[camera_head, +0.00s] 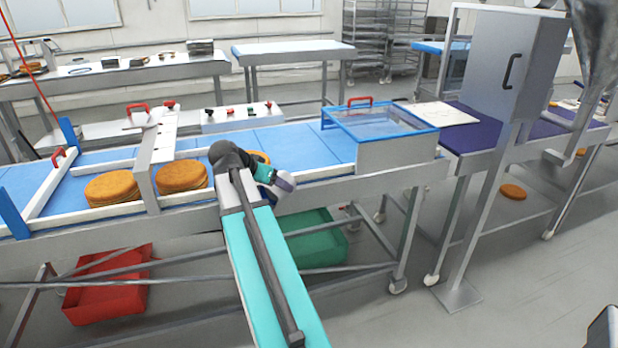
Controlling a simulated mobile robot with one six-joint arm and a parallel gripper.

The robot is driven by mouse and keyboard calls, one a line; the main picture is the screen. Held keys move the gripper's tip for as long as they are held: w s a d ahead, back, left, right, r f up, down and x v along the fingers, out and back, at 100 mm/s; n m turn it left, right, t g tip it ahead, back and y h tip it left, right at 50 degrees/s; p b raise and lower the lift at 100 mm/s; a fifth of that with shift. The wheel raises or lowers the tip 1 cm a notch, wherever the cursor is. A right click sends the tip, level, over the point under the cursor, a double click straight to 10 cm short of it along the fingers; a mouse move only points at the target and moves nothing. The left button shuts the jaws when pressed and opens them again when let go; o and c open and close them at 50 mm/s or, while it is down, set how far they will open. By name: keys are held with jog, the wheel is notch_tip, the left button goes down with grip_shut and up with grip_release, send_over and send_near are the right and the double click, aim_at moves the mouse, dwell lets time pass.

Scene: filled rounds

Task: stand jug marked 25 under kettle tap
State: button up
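No jug and no number 25 can be made out in the head view. A grey metal vessel-like shape (598,45) is cut off at the top right edge, with a bent pipe below it; I cannot tell whether it is the kettle and its tap. My turquoise arm reaches up from the bottom middle to the edge of the blue conveyor belt (290,145). Its end, my gripper (284,184), is small and turned away beside the belt's near rail. Its fingers are not clear, and I see nothing held in it.
Round brown cakes (182,177) lie on the belt at left. A blue-framed clear cover (383,121) and a tall grey cabinet (508,65) stand to the right. Red (105,290) and green (312,240) crates sit below. A brown round (513,192) lies low at right. Floor at lower right is open.

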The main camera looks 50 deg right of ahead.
jog(key=w+a+f+n+t+y, duration=0.1)
jog(key=w+a+n, duration=0.4)
jog(key=a, duration=1)
jog(key=w+a+f+n+t+y, duration=0.1)
jog(key=w+a+n+t+y, duration=0.3)
jog(key=w+a, duration=0.4)
jog(key=w+a+f+n+t+y, duration=0.1)
jog(key=w+a+n+t+y, duration=0.2)
jog(key=a, duration=1.9)
jog(key=shift+w+f+n+y, duration=0.25)
jog(key=shift+w+n+y, duration=0.25)
jog(key=shift+w+n, duration=1.8)
jog(key=shift+s+a+n, duration=0.25)
jog(key=shift+s+n, duration=0.05)
jog(key=shift+s, duration=0.1)
